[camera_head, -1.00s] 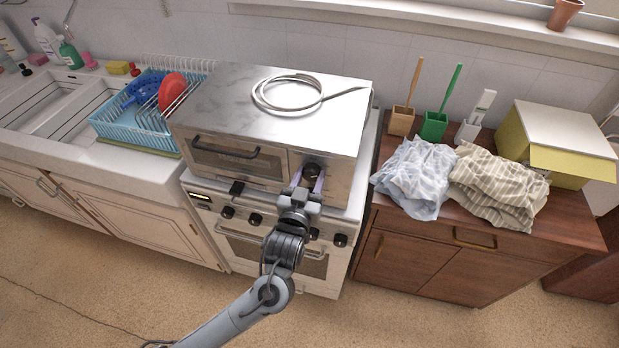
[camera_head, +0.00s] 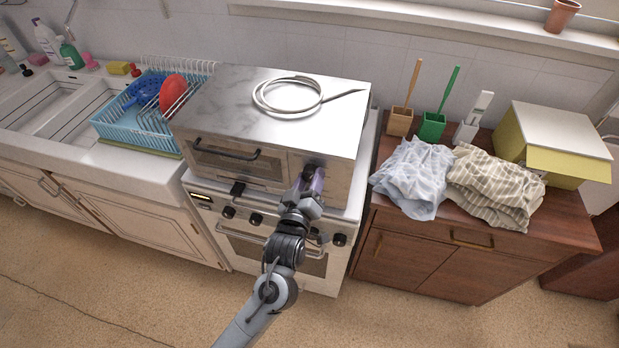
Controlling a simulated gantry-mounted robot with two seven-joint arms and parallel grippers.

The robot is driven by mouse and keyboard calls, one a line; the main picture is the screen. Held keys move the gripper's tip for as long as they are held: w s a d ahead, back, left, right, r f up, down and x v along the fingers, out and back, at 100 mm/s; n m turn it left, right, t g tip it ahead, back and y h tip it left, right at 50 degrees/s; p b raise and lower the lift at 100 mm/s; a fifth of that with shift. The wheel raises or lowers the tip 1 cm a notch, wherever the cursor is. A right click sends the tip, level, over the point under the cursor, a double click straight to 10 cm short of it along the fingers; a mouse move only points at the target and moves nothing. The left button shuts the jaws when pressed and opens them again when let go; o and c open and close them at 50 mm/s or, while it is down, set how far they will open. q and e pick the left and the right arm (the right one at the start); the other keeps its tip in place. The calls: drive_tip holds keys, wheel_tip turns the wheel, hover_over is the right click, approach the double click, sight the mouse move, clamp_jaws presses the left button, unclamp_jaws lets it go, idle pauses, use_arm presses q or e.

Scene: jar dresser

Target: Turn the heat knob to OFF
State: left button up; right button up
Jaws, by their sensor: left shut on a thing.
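The heat knob (camera_head: 310,170) is a dark round knob on the right front panel of the metal toaster oven (camera_head: 230,107). My left gripper (camera_head: 309,181), with purple fingers, is shut on the knob. The fingers and wrist cover most of the knob, so its pointer and any OFF marking cannot be read. My right gripper is not in view.
The toaster oven stands on a white stove with several black knobs (camera_head: 228,212). A coiled cable (camera_head: 288,96) lies on top. A blue dish rack (camera_head: 125,126) is at left; cloths (camera_head: 412,178) lie on the brown dresser (camera_head: 400,262) at right.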

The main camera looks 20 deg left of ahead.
use_arm(q)
drive_tip(key=n, duration=0.5)
drive_tip(key=shift+p, duration=0.3)
idle(0.4)
drive_tip(key=o, duration=1.1)
drive_tip(key=shift+c, duration=0.2)
drive_tip(key=shift+s, duration=0.1)
drive_tip(key=s+d, duration=0.1)
drive_tip(key=s, duration=0.9)
drive_tip(key=shift+s, duration=0.3)
drive_tip(key=shift+d, duration=0.1)
